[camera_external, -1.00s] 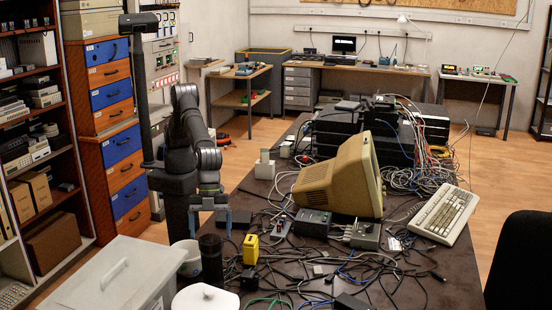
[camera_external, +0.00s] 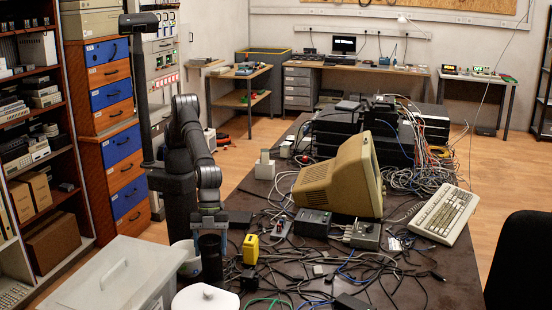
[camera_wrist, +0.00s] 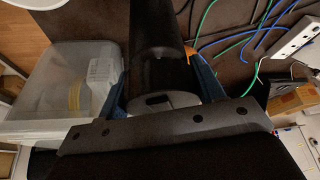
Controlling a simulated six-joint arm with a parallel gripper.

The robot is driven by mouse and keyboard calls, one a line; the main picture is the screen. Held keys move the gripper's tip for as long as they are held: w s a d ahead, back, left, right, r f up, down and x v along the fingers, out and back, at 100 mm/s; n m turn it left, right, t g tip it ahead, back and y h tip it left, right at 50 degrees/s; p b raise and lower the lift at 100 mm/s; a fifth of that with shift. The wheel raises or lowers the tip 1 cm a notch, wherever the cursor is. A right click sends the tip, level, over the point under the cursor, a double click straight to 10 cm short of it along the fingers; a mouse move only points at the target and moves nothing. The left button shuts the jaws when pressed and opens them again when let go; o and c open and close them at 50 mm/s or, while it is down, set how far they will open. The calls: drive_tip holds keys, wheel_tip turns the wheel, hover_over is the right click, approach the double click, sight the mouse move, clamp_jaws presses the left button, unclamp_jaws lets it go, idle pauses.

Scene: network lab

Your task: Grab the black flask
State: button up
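The black flask (camera_external: 211,262) stands upright near the front of the dark table, beside a white cup. In the wrist view the flask (camera_wrist: 158,45) extends away from my gripper, with its grey-rimmed end (camera_wrist: 178,101) close to the palm. My gripper (camera_external: 209,230) is low over the flask's top and points down. In the wrist view its blue fingers (camera_wrist: 160,88) are spread on either side of the flask. The gripper looks open; contact with the flask is not clear.
The white cup (camera_external: 188,262) is close on the left. A lidded translucent box (camera_external: 120,280) stands at the front left, and a white lidded pot (camera_external: 205,299) in front. A yellow device (camera_external: 250,249) and tangled cables (camera_external: 320,268) lie to the right.

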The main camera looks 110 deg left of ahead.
clamp_jaws()
drive_tip(key=shift+r, duration=0.2)
